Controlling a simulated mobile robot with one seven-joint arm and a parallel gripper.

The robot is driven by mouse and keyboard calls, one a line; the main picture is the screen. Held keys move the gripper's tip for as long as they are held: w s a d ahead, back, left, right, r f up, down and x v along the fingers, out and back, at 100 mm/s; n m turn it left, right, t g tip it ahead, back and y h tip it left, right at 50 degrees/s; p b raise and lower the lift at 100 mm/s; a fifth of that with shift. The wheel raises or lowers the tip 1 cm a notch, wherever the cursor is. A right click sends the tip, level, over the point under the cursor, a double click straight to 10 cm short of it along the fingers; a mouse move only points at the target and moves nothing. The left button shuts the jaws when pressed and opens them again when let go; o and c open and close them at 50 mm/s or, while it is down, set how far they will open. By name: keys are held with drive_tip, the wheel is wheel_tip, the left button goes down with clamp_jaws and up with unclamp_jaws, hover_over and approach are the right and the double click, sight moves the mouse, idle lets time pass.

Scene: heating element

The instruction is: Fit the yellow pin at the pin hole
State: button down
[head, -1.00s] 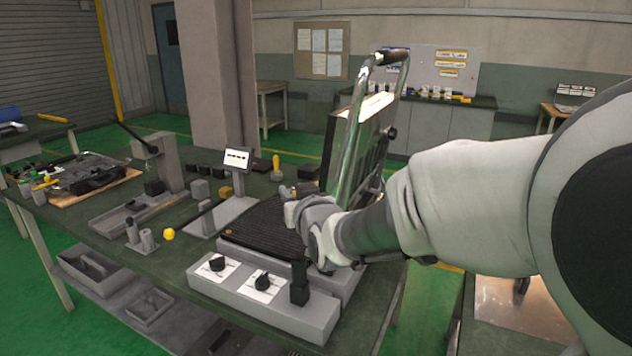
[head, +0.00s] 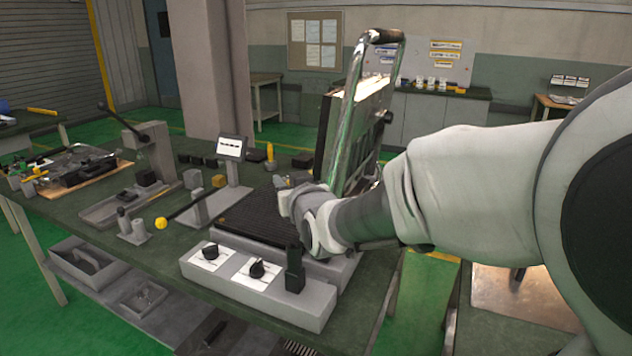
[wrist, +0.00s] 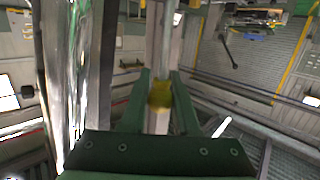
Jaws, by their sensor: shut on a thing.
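My gripper (wrist: 160,82) is shut on the yellow pin (wrist: 160,94), which shows between the two dark green fingers in the wrist view. In the head view my gripper (head: 287,186) is above the right rear of the black ribbed plate of the machine (head: 256,220), beside its raised lid frame (head: 350,112). The held pin cannot be made out there. I cannot pick out the pin hole in either view.
The chrome lid handle (head: 357,90) rises close beside my gripper. A grey control box (head: 245,295) with black knobs is in front. A yellow-ended lever (head: 161,223) and a small display (head: 232,148) stand to the left. A yellow-topped item (head: 270,156) stands behind.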

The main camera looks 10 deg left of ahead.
drive_tip(key=shift+f+b, duration=1.8)
drive_tip(key=shift+f, duration=0.35)
drive_tip(key=shift+b, duration=1)
drive_tip(key=shift+f+b, duration=2.25)
drive_tip(key=shift+b, duration=0.05)
drive_tip(key=shift+r, duration=0.15)
drive_tip(key=shift+r+p, duration=0.85)
drive_tip(key=shift+r, duration=0.9)
drive_tip(key=shift+b, duration=0.6)
